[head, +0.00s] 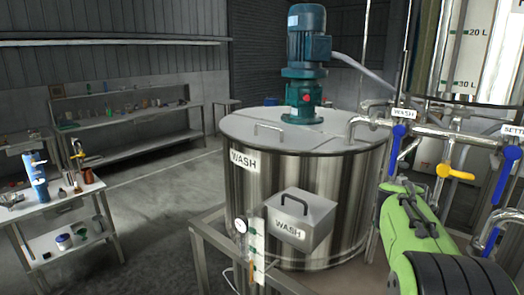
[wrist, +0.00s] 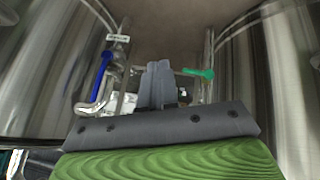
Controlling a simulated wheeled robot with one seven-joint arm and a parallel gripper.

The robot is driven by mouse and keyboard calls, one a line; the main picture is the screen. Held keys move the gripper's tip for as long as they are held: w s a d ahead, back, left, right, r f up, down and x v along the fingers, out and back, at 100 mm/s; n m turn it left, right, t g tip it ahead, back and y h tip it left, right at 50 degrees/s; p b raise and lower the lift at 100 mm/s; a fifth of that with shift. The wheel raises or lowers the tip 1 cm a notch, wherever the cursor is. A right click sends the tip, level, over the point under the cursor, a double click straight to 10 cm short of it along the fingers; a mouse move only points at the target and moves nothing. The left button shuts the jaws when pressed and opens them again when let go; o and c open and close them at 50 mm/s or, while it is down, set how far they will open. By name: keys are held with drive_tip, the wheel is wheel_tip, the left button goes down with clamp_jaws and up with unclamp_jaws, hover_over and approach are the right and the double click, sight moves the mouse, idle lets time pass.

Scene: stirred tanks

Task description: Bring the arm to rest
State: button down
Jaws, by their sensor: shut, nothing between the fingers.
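In the wrist view, my gripper (wrist: 156,68) has its two grey fingers together with nothing between them. It points into the gap between two steel tank walls, and I see no contact with anything. A valve with a blue handle (wrist: 101,76) is to its left, and a valve with a green handle (wrist: 197,73) is to its right. In the head view, my green and black arm reaches in at the lower right beside the wash tank (head: 300,190). My fingers are hidden there.
Pipes carry a blue-handled wash valve (head: 396,148) and a yellow-handled valve (head: 454,172) close above my arm. A grey wash box (head: 300,222) is at the tank's front. A bench (head: 75,202) stands at left, with open floor (head: 165,215) between.

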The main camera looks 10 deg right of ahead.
drive_tip(key=s+a+f+n+t+y+b, duration=0.15)
drive_tip(key=s+a, duration=0.25)
drive_tip(key=a, duration=0.4)
drive_tip(key=s+a+n+t+y+b, duration=0.1)
drive_tip(key=s+a+n+y+b, duration=0.15)
drive_tip(key=a, duration=0.45)
drive_tip(key=s+a+f+n+y+b, duration=0.1)
drive_tip(key=s+a+f, duration=0.3)
drive_tip(key=s+a, duration=0.3)
drive_tip(key=s+a+f+n+y+b, duration=0.1)
drive_tip(key=s+a+f+n, duration=0.1)
drive_tip(key=s+a, duration=0.4)
drive_tip(key=shift+s+a+f, duration=0.35)
drive_tip(key=shift+s+f, duration=0.5)
drive_tip(key=shift+s, duration=0.05)
